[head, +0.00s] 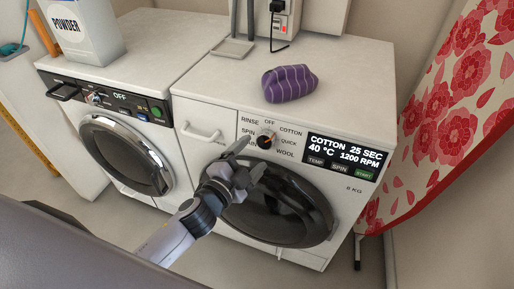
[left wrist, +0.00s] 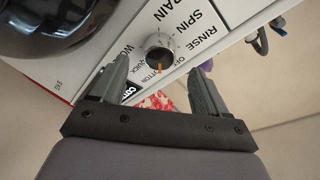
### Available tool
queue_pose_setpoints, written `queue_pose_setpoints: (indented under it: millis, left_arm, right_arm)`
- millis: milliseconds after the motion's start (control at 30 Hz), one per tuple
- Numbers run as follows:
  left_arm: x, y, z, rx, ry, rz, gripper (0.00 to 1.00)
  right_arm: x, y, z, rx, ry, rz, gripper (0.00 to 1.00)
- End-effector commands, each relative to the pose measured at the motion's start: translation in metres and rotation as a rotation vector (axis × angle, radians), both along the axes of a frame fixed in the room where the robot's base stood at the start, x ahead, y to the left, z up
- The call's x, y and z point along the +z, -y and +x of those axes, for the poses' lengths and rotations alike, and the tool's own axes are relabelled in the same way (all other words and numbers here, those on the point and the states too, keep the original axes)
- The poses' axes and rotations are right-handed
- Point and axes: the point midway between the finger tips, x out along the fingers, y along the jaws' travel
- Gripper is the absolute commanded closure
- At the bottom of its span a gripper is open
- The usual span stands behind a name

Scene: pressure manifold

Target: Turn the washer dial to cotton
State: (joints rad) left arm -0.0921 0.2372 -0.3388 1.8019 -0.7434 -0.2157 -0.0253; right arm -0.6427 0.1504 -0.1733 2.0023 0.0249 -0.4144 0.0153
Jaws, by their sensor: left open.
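The dial (head: 266,139) is a round knob with an orange mark on the right washer's white front panel (head: 220,143). In the left wrist view the dial (left wrist: 159,48) shows its orange mark pointing at or close to the COTTON label. The display (head: 343,156) reads COTTON, 25 SEC, 40 °C, 1200 RPM. My left gripper (head: 249,156) is open and empty in front of the panel, just below the dial. In the left wrist view its fingers (left wrist: 161,76) stand apart, with the dial beyond the gap between them. My right gripper is not in view.
A second washer (head: 128,150) with a display reading OFF stands at the left, with a powder box (head: 78,30) on top. A purple striped cloth (head: 290,83) lies on the right washer. A flowered fabric (head: 440,120) hangs at the right.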

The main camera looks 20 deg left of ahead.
Motion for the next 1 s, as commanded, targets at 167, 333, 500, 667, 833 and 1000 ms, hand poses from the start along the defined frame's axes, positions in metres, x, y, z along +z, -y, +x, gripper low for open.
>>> queue_pose_setpoints:
  millis: [167,333,500,667,833,1000]
  left_arm:
    - [0.001,-0.003,-0.015,0.0,0.0,0.001,0.25]
    - [0.001,-0.004,-0.019,0.0,0.0,0.002,0.25]
    - [0.001,-0.004,-0.019,0.0,0.001,0.002,0.25]
    - [0.002,-0.004,-0.019,0.0,0.001,0.002,0.25]
    - [0.001,-0.005,-0.022,0.004,-0.012,-0.013,0.25]
    - [-0.015,-0.013,-0.052,0.055,-0.165,-0.176,0.25]
  right_arm:
    - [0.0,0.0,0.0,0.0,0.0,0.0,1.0]
    - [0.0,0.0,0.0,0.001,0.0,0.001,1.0]
    - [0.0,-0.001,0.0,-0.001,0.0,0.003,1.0]
    - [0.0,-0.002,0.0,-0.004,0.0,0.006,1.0]
    - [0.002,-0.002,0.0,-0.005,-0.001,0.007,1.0]
    - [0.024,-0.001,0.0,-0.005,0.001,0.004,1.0]
